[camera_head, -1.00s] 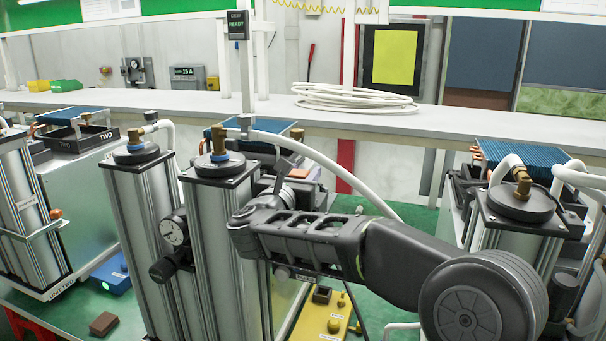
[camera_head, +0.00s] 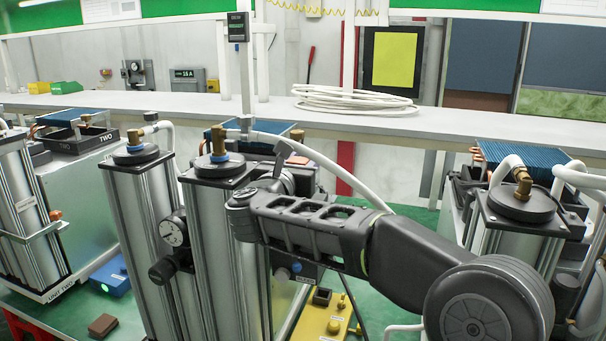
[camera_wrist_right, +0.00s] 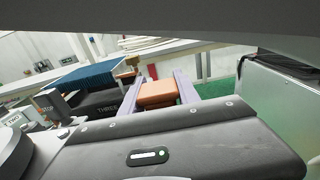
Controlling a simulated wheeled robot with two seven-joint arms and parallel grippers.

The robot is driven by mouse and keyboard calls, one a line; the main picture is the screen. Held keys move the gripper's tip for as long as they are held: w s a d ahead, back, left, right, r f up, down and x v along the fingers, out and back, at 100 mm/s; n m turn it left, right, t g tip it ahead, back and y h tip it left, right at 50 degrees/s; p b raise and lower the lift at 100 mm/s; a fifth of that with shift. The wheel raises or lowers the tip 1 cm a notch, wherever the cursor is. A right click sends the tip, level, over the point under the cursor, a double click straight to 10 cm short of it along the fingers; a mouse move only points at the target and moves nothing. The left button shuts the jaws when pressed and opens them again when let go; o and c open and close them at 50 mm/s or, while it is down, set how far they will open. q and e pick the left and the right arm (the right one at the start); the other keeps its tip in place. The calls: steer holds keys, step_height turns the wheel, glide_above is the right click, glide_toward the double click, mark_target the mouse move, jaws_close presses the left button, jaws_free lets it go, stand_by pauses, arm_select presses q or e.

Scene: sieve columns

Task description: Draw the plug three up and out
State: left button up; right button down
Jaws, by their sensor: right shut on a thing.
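An orange-brown block, apparently plug three (camera_wrist_right: 157,93), sits between the two pale purple fingers of my right gripper (camera_wrist_right: 160,86), which is shut on it. In the head view the block's top (camera_head: 297,159) shows just behind my right wrist; its lower part and the fingers are largely hidden there. In the wrist view a black housing marked THREE (camera_wrist_right: 108,107) lies just left of the block. I cannot tell whether the block's lower end is clear of it. My left gripper is not in view.
Tall metal columns (camera_head: 222,235) with a gauge (camera_head: 172,233) stand close left of my right arm. A white hose (camera_head: 330,165) arches above the wrist. Another column (camera_head: 515,212) is at right. A yellow box (camera_head: 325,317) sits below. A small display (camera_head: 238,27) hangs above.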

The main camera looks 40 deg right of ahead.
steer(key=shift+r, duration=0.4)
steer(key=c, duration=1.3)
jaws_free()
steer(key=shift+c, duration=0.2)
steer(key=o, duration=0.3)
steer(key=shift+f, duration=0.1)
steer(key=shift+s+a+f, duration=0.1)
steer(key=shift+s+a, duration=0.1)
steer(key=shift+a, duration=0.15)
steer(key=b+v, duration=0.3)
steer(key=v, duration=0.4)
